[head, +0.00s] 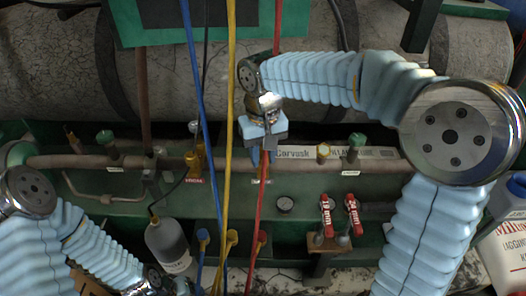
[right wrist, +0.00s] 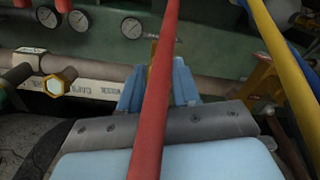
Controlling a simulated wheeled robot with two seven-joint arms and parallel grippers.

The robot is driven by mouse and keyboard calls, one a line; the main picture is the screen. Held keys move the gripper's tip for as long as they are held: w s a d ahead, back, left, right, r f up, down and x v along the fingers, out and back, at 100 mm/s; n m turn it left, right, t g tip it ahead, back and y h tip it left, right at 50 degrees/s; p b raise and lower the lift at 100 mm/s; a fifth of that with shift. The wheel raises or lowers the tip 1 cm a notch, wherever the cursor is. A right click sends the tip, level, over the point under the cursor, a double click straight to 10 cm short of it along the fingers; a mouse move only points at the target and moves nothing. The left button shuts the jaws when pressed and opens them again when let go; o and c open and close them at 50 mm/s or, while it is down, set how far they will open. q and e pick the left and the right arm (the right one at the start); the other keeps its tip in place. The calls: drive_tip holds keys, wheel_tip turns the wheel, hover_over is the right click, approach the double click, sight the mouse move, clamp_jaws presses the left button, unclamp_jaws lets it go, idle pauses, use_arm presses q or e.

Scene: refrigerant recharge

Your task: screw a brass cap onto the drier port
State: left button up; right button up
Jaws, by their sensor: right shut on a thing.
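My right gripper (head: 262,158) points down over the pipe rail at the middle of the head view. In the right wrist view its blue fingers (right wrist: 157,92) are shut on a small brass piece (right wrist: 153,52), which looks like the brass cap. A red hose crosses in front and hides most of it, so I cannot tell whether it touches a port. A small white label (head: 261,181) sits below the fingers; its text is unreadable. My left gripper (head: 183,287) is at the bottom edge of the head view, its fingers cut off.
Blue (head: 206,130), yellow (head: 230,120) and red (head: 262,215) hoses hang close to my right gripper. A brass hex fitting (head: 322,151) and a green-capped valve (head: 357,141) stand to its right. Two red-handled valves (head: 327,215) and a grey bottle (head: 168,243) are lower down.

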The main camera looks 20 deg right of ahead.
drive_tip(key=shift+m+p, duration=0.3)
drive_tip(key=shift+m, duration=0.6)
drive_tip(key=shift+f+m, duration=0.1)
drive_tip(key=shift+m, duration=0.8)
drive_tip(key=shift+s+m, duration=0.1)
drive_tip(key=shift+m, duration=0.4)
drive_tip(key=o, duration=0.6)
drive_tip(key=shift+m+p, duration=0.35)
drive_tip(key=shift+m, duration=0.15)
drive_tip(key=o, duration=0.5)
